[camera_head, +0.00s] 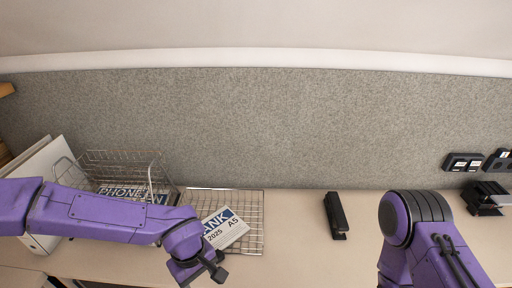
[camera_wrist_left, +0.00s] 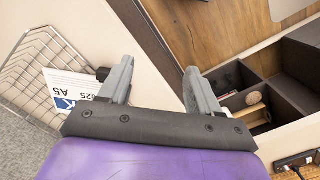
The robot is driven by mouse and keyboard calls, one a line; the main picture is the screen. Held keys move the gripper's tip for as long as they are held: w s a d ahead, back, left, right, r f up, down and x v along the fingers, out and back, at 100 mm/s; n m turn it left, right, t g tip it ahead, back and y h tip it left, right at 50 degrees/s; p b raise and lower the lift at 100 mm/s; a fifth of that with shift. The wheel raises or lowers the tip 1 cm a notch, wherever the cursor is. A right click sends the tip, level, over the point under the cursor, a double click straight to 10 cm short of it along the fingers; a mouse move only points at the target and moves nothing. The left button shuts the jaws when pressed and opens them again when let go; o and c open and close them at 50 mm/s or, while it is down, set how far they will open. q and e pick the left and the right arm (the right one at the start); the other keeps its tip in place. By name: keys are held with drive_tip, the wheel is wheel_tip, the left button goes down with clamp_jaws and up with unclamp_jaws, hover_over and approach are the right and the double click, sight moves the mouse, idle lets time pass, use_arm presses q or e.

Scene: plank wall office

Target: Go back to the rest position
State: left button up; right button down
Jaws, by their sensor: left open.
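My left arm comes in from the left in the head view, and its gripper (camera_head: 206,276) is low over the desk, in front of the wire tray (camera_head: 252,206). In the left wrist view my left gripper (camera_wrist_left: 158,88) has its two fingers spread apart with nothing between them. A white and blue A5 booklet (camera_head: 227,229) lies in the wire tray. It also shows in the left wrist view (camera_wrist_left: 75,85), behind the left finger. My right arm stands at the right of the head view; its gripper is outside the picture.
A wire basket (camera_head: 120,160) with a phone book and white binders (camera_head: 50,165) stand at the back left. A black stapler (camera_head: 336,214) lies mid-desk. A black holder (camera_head: 486,198) is at the far right. In the left wrist view, a dark compartment organizer (camera_wrist_left: 290,75) lies right of the gripper.

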use_arm(q)
drive_tip(key=a+f+n+t+y+b, duration=0.1)
drive_tip(key=a+f+n+t+y, duration=0.35)
drive_tip(key=a+f, duration=0.55)
drive_tip(key=s+a+f+m+b, duration=0.1)
drive_tip(key=s+a+f+m, duration=0.2)
drive_tip(key=s+f, duration=0.3)
drive_tip(key=s+a+f+m+b, duration=0.1)
drive_tip(key=s+a+f+m, duration=0.2)
drive_tip(key=s+f, duration=0.3)
drive_tip(key=s, duration=0.2)
drive_tip(key=shift+s+a+f+h+b, duration=0.2)
drive_tip(key=shift+s+a+h+b, duration=0.1)
drive_tip(key=shift+s+a+h, duration=0.1)
use_arm(e)
drive_tip(key=f, duration=0.3)
drive_tip(key=shift+w+f, duration=0.25)
drive_tip(key=shift+f, duration=0.1)
